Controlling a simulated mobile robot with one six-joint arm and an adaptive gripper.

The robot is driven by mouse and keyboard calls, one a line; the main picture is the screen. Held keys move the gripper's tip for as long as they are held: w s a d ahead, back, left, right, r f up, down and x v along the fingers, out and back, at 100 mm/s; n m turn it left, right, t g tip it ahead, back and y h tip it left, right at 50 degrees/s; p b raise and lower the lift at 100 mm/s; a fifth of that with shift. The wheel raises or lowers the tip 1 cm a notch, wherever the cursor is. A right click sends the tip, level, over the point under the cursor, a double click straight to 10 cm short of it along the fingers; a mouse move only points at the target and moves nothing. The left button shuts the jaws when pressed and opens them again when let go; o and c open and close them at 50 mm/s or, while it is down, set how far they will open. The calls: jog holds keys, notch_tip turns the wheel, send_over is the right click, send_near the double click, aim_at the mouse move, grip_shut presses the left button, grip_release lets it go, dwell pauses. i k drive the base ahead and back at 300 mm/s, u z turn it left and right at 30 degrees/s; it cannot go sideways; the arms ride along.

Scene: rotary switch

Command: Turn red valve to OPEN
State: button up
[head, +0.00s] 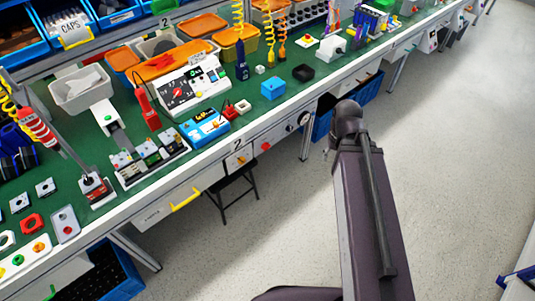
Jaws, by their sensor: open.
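No thing labelled as a red valve can be read at this size. Several red round parts show in the head view. A small red knob (265,146) is on the white front panel under the bench edge, between a yellow-orange knob (239,160) and a black dial (290,128). A white control box (193,85) on the bench has a red dial (178,92). A red ring-shaped part (31,223) lies at the left. No OPEN mark is legible. My arm rises at the right, apart from the bench; my gripper is not visible.
The green bench top (290,100) is crowded with boxes, tools and small switches. Orange bins (198,26) stand behind. The grey floor (450,170) at right is clear.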

aim_at(265, 146)
jog(key=z, duration=0.05)
jog(key=k, duration=0.9)
jog(key=u, duration=0.65)
jog(key=i, duration=0.85)
jog(key=z, duration=0.3)
